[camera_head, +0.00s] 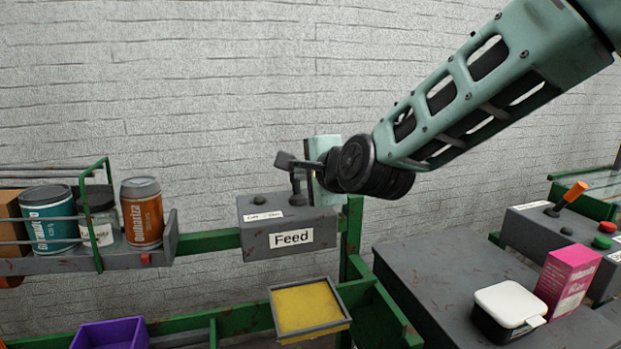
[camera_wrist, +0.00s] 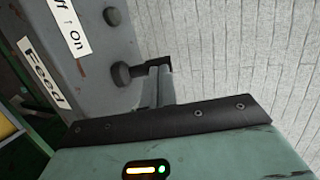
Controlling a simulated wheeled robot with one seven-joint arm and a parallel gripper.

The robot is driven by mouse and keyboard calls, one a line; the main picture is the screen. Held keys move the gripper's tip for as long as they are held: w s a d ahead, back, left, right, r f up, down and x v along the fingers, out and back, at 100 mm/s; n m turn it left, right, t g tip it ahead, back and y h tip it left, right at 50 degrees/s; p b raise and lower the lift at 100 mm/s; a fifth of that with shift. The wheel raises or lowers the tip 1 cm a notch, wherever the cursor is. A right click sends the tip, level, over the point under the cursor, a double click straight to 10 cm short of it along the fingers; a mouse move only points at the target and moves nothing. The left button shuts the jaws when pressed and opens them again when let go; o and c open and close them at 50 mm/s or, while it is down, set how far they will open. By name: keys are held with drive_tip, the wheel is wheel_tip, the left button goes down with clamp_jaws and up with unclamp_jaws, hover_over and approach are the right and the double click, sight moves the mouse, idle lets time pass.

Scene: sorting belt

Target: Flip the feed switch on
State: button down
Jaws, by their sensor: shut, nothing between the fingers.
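The feed switch box (camera_head: 289,228) is a grey box with a "Feed" label, mounted on a green frame. Two dark round knobs show on its top, a left one (camera_head: 260,199) and a right one (camera_head: 297,200). An Off/On label (camera_head: 263,216) lies near the left one. My gripper (camera_head: 286,161) is shut and empty, above the right part of the box. In the wrist view its fingers (camera_wrist: 155,72) lie beside the nearer knob (camera_wrist: 120,73); the box (camera_wrist: 85,90) is at left. I cannot tell whether the fingers touch a knob, nor how the switch is set.
A shelf (camera_head: 90,262) with several cans and jars is at the left. A yellow bin (camera_head: 305,308) and a purple bin (camera_head: 112,334) are below. A grey table (camera_head: 440,275) at right bears a white-lidded box (camera_head: 510,303) and a pink carton (camera_head: 568,280). A brick wall is behind.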

drive_tip(key=shift+w+a, duration=0.1)
drive_tip(key=shift+w, duration=0.25)
drive_tip(key=shift+w+r, duration=0.1)
idle(0.6)
drive_tip(key=shift+r, duration=0.1)
